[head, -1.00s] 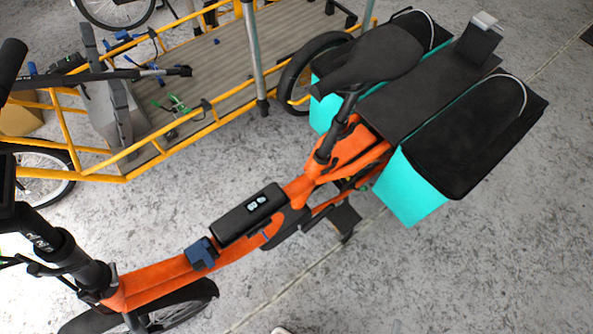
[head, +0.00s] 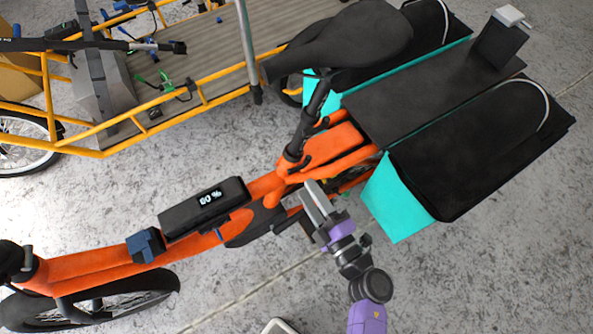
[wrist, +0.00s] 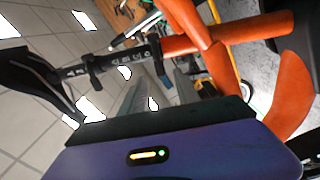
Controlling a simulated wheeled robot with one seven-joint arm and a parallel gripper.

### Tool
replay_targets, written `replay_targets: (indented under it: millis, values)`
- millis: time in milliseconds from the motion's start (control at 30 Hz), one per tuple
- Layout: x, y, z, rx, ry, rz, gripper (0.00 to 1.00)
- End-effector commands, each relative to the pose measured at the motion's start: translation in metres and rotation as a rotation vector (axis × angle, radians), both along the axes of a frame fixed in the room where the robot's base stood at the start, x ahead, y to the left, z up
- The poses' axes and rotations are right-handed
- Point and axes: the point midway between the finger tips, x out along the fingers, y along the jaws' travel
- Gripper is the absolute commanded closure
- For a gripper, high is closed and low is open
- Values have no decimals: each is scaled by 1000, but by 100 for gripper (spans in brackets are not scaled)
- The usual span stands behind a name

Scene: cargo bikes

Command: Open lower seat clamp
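An orange cargo bike has a black saddle (head: 345,42) on a dark, tilted seat post (head: 313,108). At the foot of the post, by the orange frame, is the black lower clamp (head: 293,158). In the wrist view the post runs from the saddle (wrist: 28,80) at the left to the orange frame at the right, with the lower clamp (wrist: 156,52) near the frame and another dark clamp (wrist: 92,72) higher up. My gripper (head: 314,188) is just in front of the post's foot. Its fingers (wrist: 158,82) look apart and empty, below the clamp and not visibly touching it.
Teal and black panniers (head: 400,200) flank the black rear rack (head: 425,85), to the right of my gripper. A black battery box (head: 204,207) sits on the orange frame at the left. A yellow-framed cargo bike (head: 120,125) stands behind. The grey floor at lower right is clear.

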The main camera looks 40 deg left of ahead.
Motion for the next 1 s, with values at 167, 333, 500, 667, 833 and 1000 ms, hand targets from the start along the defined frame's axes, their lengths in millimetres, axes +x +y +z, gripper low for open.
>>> replay_targets:
  millis: [167, 333, 500, 667, 833, 1000]
  values:
    - [9, 23, -1, 0, -2, 2, 62]
    - [19, 47, -1, 0, -2, 1, 62]
    - [26, 62, 0, 1, -2, -2, 62]
    - [28, 67, 0, 0, 0, -4, 62]
    - [28, 67, 0, 0, 1, -4, 62]
    - [28, 67, 1, 1, 1, -4, 87]
